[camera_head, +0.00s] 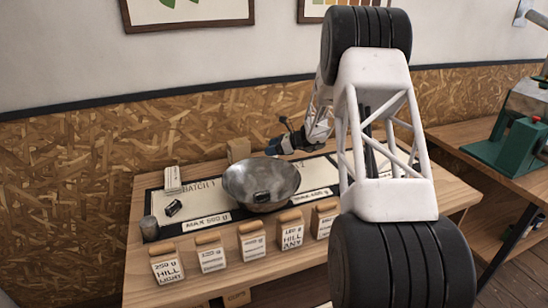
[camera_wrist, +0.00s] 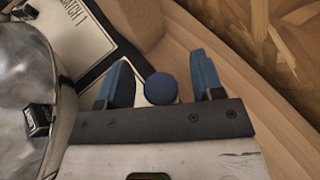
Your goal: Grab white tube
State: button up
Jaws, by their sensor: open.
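No white tube shows plainly in either view. In the wrist view a round blue top (camera_wrist: 162,88) sits between the fingers, with a gap on each side; it may be a tube's cap seen from above, and any body under it is hidden. My gripper (camera_wrist: 160,72) is open, its blue fingers apart around this top. In the head view my gripper (camera_head: 284,142) is low over the back of the table, behind the metal bowl, and the blue top cannot be told from the fingers.
A metal bowl (camera_head: 240,178) with a dark item in it stands beside my gripper. A brown block (camera_head: 238,149) is near it at the back. Several labelled bags, such as one (camera_head: 167,265), line the front. A white box (camera_head: 172,178) and grey canister (camera_head: 149,228) are left.

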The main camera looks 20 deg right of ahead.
jog(key=shift+w+a+f, duration=0.25)
jog(key=shift+a, duration=0.1)
dwell(0.3)
jog(key=c, duration=1)
jog(key=shift+r, duration=0.1)
jog(key=shift+r, duration=4.95)
